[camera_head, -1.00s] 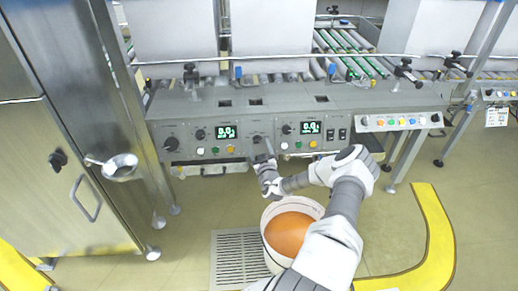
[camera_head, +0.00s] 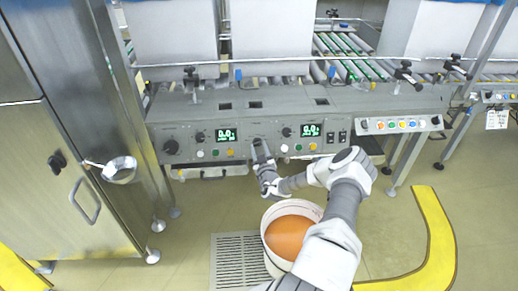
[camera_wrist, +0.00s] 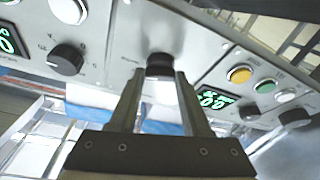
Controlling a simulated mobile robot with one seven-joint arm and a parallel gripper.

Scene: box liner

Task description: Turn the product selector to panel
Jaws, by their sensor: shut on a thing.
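The product selector (camera_wrist: 159,62) is a small dark knob on the grey control panel (camera_head: 180,135). In the wrist view it sits between my two fingertips at the panel face. My gripper (camera_wrist: 160,75) is shut on this knob. In the head view my gripper (camera_head: 260,145) reaches the middle of the panel between two green displays and covers the knob. The label above the knob is too blurred to read, so its setting cannot be told.
Other dark knobs (camera_head: 171,146), green displays (camera_head: 226,134) and coloured buttons flank the selector closely. A white bucket with orange contents (camera_head: 290,234) stands on the floor below my arm. A steel cabinet (camera_head: 60,190) stands at left. A yellow floor barrier (camera_head: 435,225) is at right.

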